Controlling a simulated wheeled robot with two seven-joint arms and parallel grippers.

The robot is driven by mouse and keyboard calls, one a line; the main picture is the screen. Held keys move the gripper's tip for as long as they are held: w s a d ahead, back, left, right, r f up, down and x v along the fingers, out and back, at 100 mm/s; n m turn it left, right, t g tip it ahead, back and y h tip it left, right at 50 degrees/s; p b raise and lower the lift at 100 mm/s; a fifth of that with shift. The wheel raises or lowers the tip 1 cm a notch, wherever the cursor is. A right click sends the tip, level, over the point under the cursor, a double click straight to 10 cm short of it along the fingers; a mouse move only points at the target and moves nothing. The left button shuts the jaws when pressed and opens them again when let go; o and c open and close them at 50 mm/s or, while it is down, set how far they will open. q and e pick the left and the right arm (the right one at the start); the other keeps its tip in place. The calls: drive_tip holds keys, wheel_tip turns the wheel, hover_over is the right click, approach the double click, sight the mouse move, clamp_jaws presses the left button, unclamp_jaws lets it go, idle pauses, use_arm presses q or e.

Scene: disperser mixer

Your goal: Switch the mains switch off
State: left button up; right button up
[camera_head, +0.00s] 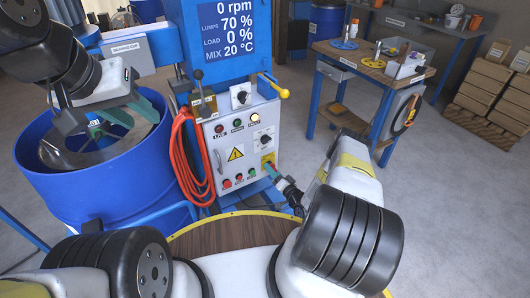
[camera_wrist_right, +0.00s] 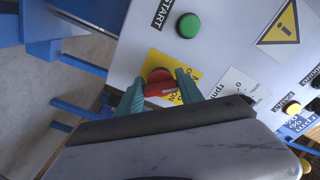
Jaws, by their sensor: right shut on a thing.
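The mains switch is a red rotary handle (camera_wrist_right: 158,88) on a yellow plate (camera_wrist_right: 183,65) at the lower right of the grey control panel (camera_head: 228,150). My right gripper (camera_wrist_right: 160,88) has its teal fingers on either side of the red handle and is shut on it. In the head view my right gripper (camera_head: 269,170) reaches the panel's lower right corner and hides most of the switch. Part of the plate's lettering is covered by a finger. My left gripper (camera_head: 122,117) is over the blue drum, its teal fingers apart and empty.
The display (camera_head: 228,28) reads 0 rpm, load 0 %. A lamp (camera_head: 255,118) on the panel glows. A green start button (camera_wrist_right: 189,25) sits near the switch. A red cable (camera_head: 186,155) hangs left of the panel. A workbench (camera_head: 370,68) stands to the right, with floor between.

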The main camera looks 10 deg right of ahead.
drive_tip(key=shift+f+n, duration=0.1)
drive_tip(key=shift+n, duration=0.5)
drive_tip(key=o, duration=1.4)
drive_tip(key=shift+s, duration=0.1)
drive_tip(key=v, duration=0.7)
drive_tip(key=shift+s+d, duration=0.15)
drive_tip(key=shift+s, duration=0.15)
